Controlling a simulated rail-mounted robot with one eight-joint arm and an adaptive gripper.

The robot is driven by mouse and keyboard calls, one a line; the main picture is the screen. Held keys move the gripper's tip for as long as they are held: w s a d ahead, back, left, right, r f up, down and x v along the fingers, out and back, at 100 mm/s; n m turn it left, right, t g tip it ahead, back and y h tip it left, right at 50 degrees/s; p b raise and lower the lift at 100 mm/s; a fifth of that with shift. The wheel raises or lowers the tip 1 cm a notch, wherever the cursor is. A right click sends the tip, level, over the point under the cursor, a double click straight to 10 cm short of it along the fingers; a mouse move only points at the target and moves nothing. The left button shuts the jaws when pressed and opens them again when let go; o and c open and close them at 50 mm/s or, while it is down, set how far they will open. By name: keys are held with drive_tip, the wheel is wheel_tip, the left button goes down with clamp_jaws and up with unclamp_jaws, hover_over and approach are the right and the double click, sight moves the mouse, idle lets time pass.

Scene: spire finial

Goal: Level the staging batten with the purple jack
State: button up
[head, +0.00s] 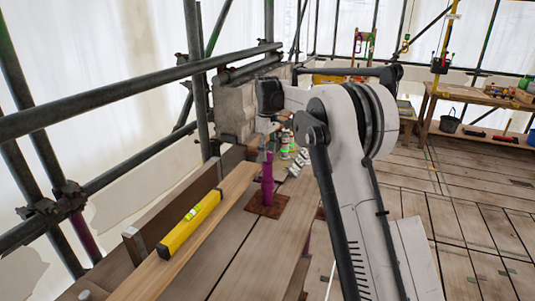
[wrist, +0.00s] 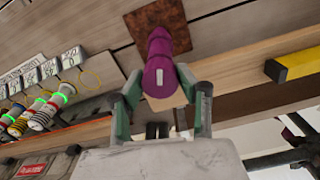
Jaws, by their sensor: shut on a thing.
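The purple jack (head: 267,185) stands upright on a rusty square plate (head: 268,206), beside the far end of the wooden staging batten (head: 150,284). In the wrist view the jack (wrist: 158,52) lies between the green-grey fingers of my gripper (wrist: 160,84), which is shut on its upper part. My gripper (head: 267,150) reaches it from above in the head view. A yellow spirit level (head: 188,226) with a greenish vial lies along the batten; its end also shows in the wrist view (wrist: 295,65). The vial's bubble is too small to read.
Scaffold tubes (head: 130,88) run along the left. A stone block (head: 238,108) stands behind the jack. Coloured cylinders (wrist: 45,110) and numbered tags (wrist: 40,72) lie close to the jack. A workbench (head: 470,95) and a bucket (head: 450,122) stand at the far right; the floor there is mostly clear.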

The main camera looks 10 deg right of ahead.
sight(268, 151)
drive_tip(key=n, duration=0.4)
drive_tip(key=shift+n, duration=0.3)
drive_tip(key=shift+n+b, duration=0.3)
drive_tip(key=shift+n, duration=1.4)
drive_tip(key=shift+n, duration=0.3)
drive_tip(key=o, duration=1.1)
drive_tip(key=shift+o, duration=0.2)
drive_tip(key=shift+r, duration=0.15)
wheel_tip(268, 151, up, 12)
